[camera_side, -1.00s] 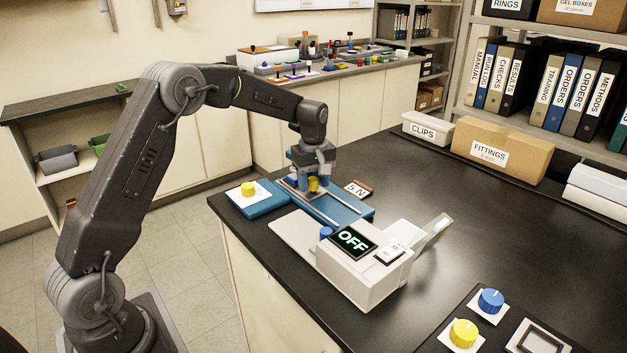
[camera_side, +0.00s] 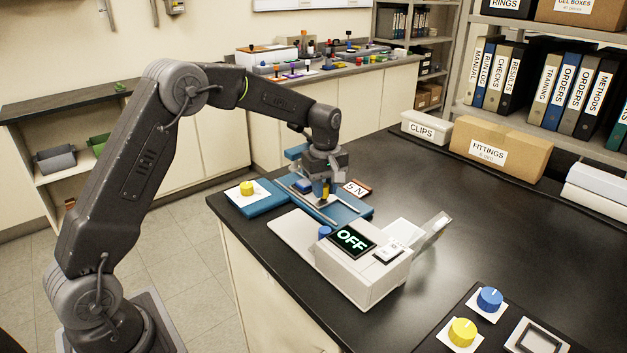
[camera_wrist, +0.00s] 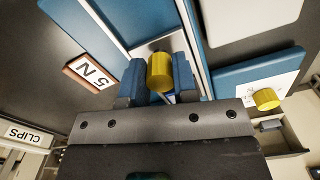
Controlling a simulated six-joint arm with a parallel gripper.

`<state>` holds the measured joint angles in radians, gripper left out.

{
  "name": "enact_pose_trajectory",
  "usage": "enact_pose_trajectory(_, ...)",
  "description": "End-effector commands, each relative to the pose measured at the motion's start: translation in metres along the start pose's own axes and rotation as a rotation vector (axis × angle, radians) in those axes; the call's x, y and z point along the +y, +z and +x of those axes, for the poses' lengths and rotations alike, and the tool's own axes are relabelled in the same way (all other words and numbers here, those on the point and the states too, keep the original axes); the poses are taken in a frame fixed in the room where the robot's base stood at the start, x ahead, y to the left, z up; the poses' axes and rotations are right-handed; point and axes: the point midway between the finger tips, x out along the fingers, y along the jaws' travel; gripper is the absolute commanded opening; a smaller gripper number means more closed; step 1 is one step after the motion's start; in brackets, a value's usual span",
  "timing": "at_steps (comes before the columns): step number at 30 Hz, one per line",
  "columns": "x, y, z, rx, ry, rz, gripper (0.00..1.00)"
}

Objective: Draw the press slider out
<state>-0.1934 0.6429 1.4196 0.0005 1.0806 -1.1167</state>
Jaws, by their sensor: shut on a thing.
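The press (camera_side: 352,213) is a blue base with pale metal rails near the bench's left edge; part of it shows in the wrist view (camera_wrist: 152,22). The slider's yellow handle (camera_wrist: 160,73) sits upright between the two fingers of my gripper (camera_wrist: 158,84), which is shut on it. In the side view, my gripper (camera_side: 323,192) is low over the rails and partly hides the handle. The slider's body is mostly hidden.
A white device (camera_side: 365,265) reading OFF stands just in front of the press. A 5 N sign (camera_side: 357,188) lies behind it. A yellow knob on a white plate (camera_side: 246,188) is at the left.

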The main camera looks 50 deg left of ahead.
Motion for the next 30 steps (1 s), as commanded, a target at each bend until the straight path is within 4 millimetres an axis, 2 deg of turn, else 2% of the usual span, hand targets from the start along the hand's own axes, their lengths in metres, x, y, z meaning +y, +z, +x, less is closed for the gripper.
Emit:
enact_pose_trajectory(1,0.005,0.017,-0.001,0.000,0.002,0.008,0.00)
enact_pose_trajectory(3,0.010,0.035,-0.001,0.000,0.002,0.007,0.00)
enact_pose_trajectory(6,0.016,0.057,-0.001,0.000,0.003,0.007,0.00)
enact_pose_trajectory(9,0.019,0.071,-0.001,0.000,0.003,0.005,0.00)
enact_pose_trajectory(20,0.021,0.079,-0.001,-0.003,0.004,0.002,0.00)
enact_pose_trajectory(21,0.021,0.079,-0.001,-0.003,0.004,0.003,0.28)
enact_pose_trajectory(28,0.021,0.078,-0.001,-0.002,0.003,0.002,0.50)
enact_pose_trajectory(30,0.021,0.077,-0.001,-0.001,0.003,0.002,0.52)
